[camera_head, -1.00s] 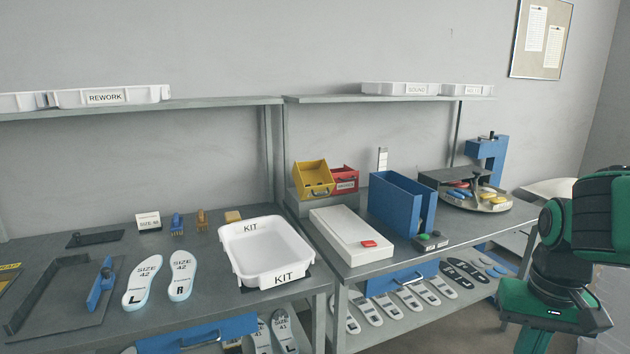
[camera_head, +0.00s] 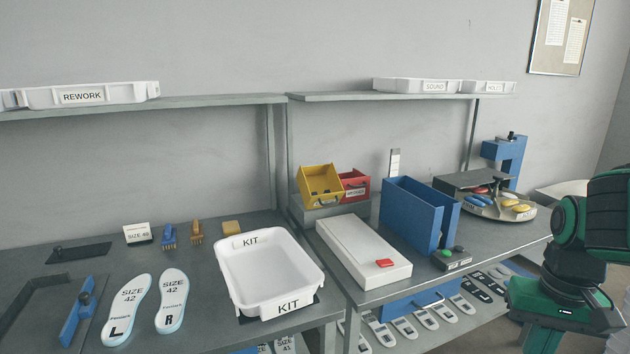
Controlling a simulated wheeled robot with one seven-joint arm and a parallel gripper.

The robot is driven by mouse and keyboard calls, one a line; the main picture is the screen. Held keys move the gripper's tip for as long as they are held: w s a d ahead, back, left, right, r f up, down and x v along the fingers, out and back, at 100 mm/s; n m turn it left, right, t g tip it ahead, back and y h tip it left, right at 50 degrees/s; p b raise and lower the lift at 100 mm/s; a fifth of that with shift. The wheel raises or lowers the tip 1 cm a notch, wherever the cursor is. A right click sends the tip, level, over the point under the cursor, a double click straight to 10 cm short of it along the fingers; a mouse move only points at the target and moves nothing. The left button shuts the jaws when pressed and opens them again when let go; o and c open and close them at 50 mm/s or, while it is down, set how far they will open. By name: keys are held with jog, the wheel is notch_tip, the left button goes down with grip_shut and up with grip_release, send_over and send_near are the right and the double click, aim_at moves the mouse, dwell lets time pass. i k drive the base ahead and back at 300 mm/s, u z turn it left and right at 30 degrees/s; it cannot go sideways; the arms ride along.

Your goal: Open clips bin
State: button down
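A yellow bin (camera_head: 320,184) and a red bin (camera_head: 354,185) stand side by side on a grey riser (camera_head: 329,212) at the back of the right bench. The yellow bin has a handle on its front and its inside shows from above. The red bin carries a small label too small to read, and its left part is hidden behind the yellow one. I cannot tell which of them is the clips bin. My green and black arm (camera_head: 590,240) shows at the right edge, well apart from the bins. My gripper is out of view.
A white box with a red button (camera_head: 357,249) and a tall blue box (camera_head: 412,218) stand before and beside the bins. A white KIT tray (camera_head: 238,285) and insoles (camera_head: 171,301) are on the left bench. A blue drawer (camera_head: 420,303) hangs under the right bench.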

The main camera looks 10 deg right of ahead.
aim_at(319, 178)
jog(key=u, duration=0.05)
jog(key=i, duration=1.25)
